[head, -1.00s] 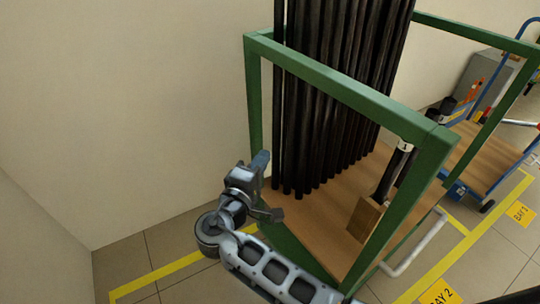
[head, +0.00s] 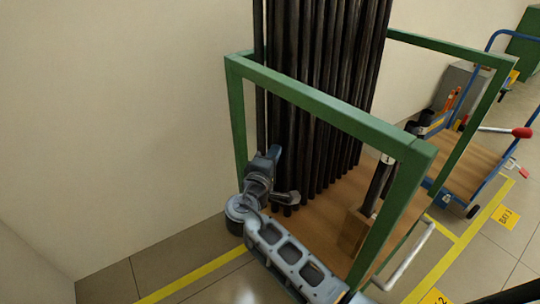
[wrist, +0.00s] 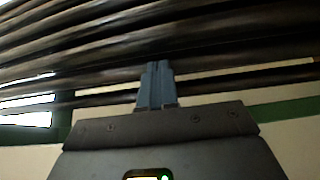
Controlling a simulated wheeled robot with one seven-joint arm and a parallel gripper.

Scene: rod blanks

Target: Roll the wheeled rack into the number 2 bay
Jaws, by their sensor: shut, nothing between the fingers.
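The wheeled rack (head: 320,112) has a green frame and a wooden deck, and carries several tall black rods (head: 325,90) standing upright. A wooden block (head: 359,226) with a dark rod in it and a tag marked 1 sits at its right. My gripper (head: 277,152) is at the rack's left end, close to the rods. In the wrist view my gripper (wrist: 156,70) has its fingers together, with the dark rods (wrist: 130,40) right beyond them; contact cannot be told. The number 2 bay's yellow label (head: 435,297) is partly cut off at the bottom edge. The rack's wheels are hidden.
Yellow floor lines (head: 195,277) run beside the rack. A blue-framed cart (head: 470,160) with a wooden deck stands at the right, near the bay 3 label (head: 506,216). A plain wall (head: 110,120) closes the left and back.

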